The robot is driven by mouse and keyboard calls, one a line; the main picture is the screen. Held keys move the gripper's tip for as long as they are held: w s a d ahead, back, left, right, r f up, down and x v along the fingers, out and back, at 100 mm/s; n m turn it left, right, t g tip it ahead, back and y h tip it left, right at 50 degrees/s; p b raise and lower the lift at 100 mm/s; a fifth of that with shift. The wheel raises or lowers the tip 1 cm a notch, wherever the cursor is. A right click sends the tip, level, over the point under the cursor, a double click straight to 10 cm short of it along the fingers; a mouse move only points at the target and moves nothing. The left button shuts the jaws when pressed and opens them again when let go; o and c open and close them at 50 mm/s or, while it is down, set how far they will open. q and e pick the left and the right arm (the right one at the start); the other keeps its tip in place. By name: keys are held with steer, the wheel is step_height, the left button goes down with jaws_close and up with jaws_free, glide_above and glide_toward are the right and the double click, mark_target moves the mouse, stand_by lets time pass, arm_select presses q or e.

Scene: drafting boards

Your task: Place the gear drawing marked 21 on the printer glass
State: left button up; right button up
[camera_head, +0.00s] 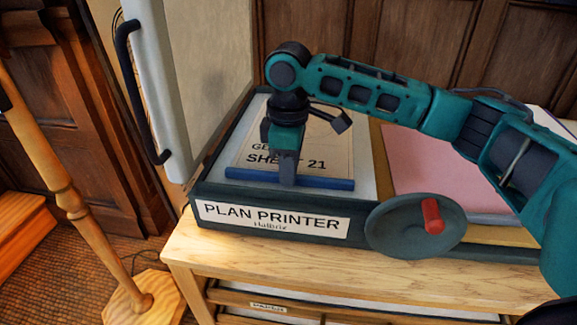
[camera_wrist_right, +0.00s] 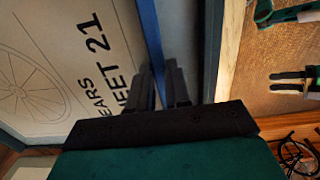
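The gear drawing marked "SHEET 21" (camera_head: 328,150) lies flat on the printer glass (camera_head: 364,165), face up. A blue strip (camera_head: 325,182) runs along its near edge. In the right wrist view the drawing (camera_wrist_right: 62,40) shows a spoked wheel and part of its title. My right gripper (camera_head: 287,182) reaches down onto the blue strip. In the wrist view its fingers (camera_wrist_right: 162,82) stand on either side of the strip (camera_wrist_right: 151,30), which fills the narrow gap between them. My arm hides part of the drawing. My left gripper is not in view.
The plan printer (camera_head: 270,220) stands on a wooden cabinet (camera_head: 300,262), with its pale lid (camera_head: 158,85) raised at the left. A round crank wheel with a red handle (camera_head: 432,215) sits at the front. A pink sheet (camera_head: 440,180) lies to the right.

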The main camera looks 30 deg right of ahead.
steer(key=o, duration=0.4)
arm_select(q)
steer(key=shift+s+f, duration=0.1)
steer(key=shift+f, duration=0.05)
arm_select(e)
steer(key=shift+r, duration=0.1)
arm_select(q)
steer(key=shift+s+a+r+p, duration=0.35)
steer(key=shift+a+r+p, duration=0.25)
steer(key=shift+p, duration=0.9)
arm_select(e)
step_height(320, 180, up, 12)
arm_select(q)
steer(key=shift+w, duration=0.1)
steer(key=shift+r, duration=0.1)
arm_select(e)
steer(key=shift+s, duration=0.15)
